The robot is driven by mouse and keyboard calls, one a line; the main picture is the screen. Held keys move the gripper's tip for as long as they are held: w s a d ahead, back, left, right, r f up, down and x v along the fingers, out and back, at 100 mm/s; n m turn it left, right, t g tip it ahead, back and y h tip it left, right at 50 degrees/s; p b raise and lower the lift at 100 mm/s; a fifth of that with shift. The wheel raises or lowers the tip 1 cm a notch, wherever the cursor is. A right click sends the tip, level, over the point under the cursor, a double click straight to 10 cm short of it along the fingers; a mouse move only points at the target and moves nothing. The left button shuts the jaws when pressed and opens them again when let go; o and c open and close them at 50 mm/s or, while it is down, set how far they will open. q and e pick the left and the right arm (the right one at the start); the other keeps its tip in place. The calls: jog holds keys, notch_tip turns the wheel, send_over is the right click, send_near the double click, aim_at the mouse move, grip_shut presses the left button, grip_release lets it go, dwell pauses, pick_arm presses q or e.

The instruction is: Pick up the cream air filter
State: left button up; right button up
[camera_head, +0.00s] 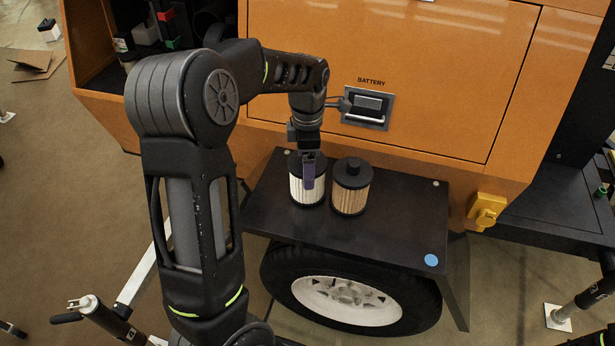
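The cream air filter (296,190), with pale pleated sides and a black cap, stands upright on the black fender shelf (400,225). My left gripper (309,172) is directly above it, pointing down. The other finger is hidden, so I cannot tell whether the gripper is closed on the filter. A tan pleated filter (350,190) with a black cap stands upright close to its right. My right gripper is not in view.
The orange cabinet wall (440,70) with a battery socket (368,106) rises behind the shelf. A wheel (345,298) is under the shelf. A blue dot (431,260) marks its right front corner. The shelf's right side is clear. A yellow bracket (487,211) is to the right.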

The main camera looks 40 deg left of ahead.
pick_arm(q)
jog(key=c, duration=1)
jog(key=shift+r, duration=0.15)
jog(key=shift+r+p, duration=2.05)
jog(key=shift+r, duration=6.85)
